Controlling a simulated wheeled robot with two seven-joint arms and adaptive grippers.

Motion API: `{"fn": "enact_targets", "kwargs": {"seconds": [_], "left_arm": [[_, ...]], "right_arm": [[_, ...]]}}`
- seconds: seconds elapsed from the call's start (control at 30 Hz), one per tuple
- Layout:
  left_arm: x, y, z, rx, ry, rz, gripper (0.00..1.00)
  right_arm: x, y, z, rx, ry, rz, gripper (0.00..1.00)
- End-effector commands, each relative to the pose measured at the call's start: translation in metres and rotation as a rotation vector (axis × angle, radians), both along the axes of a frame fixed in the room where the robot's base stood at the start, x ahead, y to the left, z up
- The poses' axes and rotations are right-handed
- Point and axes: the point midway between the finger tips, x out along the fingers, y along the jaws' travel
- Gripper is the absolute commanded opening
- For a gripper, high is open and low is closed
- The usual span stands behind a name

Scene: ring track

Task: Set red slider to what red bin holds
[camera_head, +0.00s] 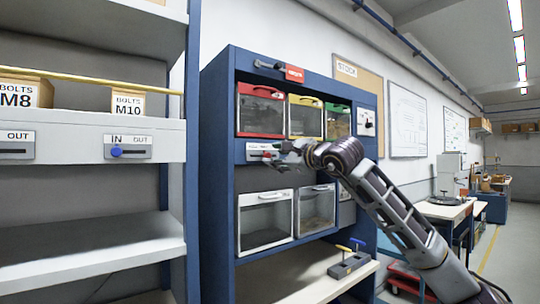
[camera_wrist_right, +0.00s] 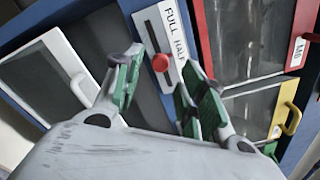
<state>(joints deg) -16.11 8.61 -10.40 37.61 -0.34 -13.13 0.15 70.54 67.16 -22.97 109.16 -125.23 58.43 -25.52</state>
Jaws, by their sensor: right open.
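The red bin (camera_head: 261,112) sits at the upper left of the blue cabinet, with a red frame and a clear front. In the right wrist view its grey window and red frame (camera_wrist_right: 200,40) show at the upper right; its fill is unclear. The red slider knob (camera_wrist_right: 160,62) sits in a dark slot on a white plate (camera_wrist_right: 172,22) reading FULL and HALF. The knob is beside the lower end of HALF; the plate beyond is hidden. My right gripper (camera_wrist_right: 160,80) is open, with a green-padded finger on each side of the knob. In the head view it (camera_head: 285,155) partly covers the plate.
A yellow bin (camera_head: 305,117) and a green bin (camera_head: 338,120) stand beside the red one. White bins (camera_head: 265,196) are below. A red-tagged bar (camera_head: 285,72) is above. A shelf with bolt boxes (camera_head: 128,103) stands left. A bench (camera_head: 310,275) lies below.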

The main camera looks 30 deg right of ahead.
Motion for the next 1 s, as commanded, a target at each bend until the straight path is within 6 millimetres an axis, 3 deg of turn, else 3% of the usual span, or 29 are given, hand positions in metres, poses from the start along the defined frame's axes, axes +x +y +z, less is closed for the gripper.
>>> {"fn": "enact_targets", "kwargs": {"seconds": [0.33, 0.8, 1.0], "left_arm": [[-0.005, 0.013, 0.007, 0.014, 0.005, -0.003, 0.4], [-0.015, -0.011, 0.006, -0.012, 0.017, 0.002, 0.4], [-0.015, -0.005, 0.006, -0.005, 0.018, 0.0, 0.4]], "right_arm": [[0.033, 0.003, 0.001, 0.001, -0.001, 0.001, 0.41], [0.04, 0.003, 0.0, -0.001, 0.0, 0.0, 0.41], [0.04, 0.003, 0.0, -0.001, 0.0, 0.0, 0.16]]}}
